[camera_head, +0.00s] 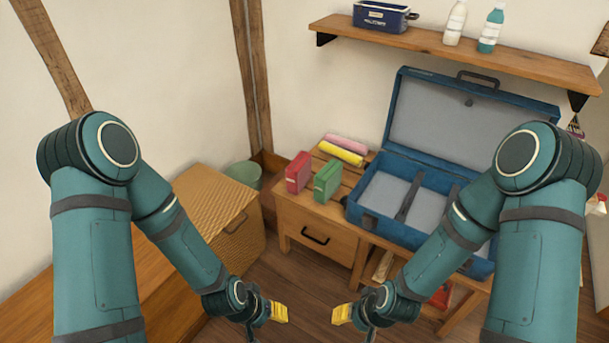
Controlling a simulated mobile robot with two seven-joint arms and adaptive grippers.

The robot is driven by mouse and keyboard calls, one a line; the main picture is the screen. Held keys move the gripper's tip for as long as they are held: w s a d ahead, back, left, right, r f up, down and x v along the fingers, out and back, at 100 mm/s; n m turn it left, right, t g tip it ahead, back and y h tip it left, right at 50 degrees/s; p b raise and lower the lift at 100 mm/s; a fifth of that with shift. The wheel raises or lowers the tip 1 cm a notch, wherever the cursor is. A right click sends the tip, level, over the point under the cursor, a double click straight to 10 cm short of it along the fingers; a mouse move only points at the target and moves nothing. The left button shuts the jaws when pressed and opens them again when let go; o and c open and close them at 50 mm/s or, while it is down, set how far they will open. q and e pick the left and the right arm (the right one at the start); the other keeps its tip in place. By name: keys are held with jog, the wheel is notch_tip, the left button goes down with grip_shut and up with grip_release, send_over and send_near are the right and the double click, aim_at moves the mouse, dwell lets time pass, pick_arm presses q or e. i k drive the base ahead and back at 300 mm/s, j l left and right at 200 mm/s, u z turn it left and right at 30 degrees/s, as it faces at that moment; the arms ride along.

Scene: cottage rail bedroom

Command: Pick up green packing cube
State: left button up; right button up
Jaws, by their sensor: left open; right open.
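The green packing cube (328,181) stands upright on the wooden drawer cabinet (318,220), just right of a red packing cube (298,172). My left gripper (279,312) has yellow fingertips and is open and empty, low in front of the cabinet. My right gripper (343,314), also with yellow fingertips, is open and empty, to the right of the left one. Both grippers are well below and apart from the green cube in the picture.
An open blue suitcase (430,178) lies right of the cubes. Yellow (341,153) and pink (347,142) rolls lie behind them. A woven chest (216,207) and a green bin (243,174) are at left. A wall shelf (460,48) hangs above.

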aim_at(326, 181)
jog(key=i+l+z, duration=0.1)
jog(key=i+z, duration=0.7)
jog(key=i+j+z, duration=0.2)
jog(key=i+z, duration=0.2)
jog(key=i, duration=0.05)
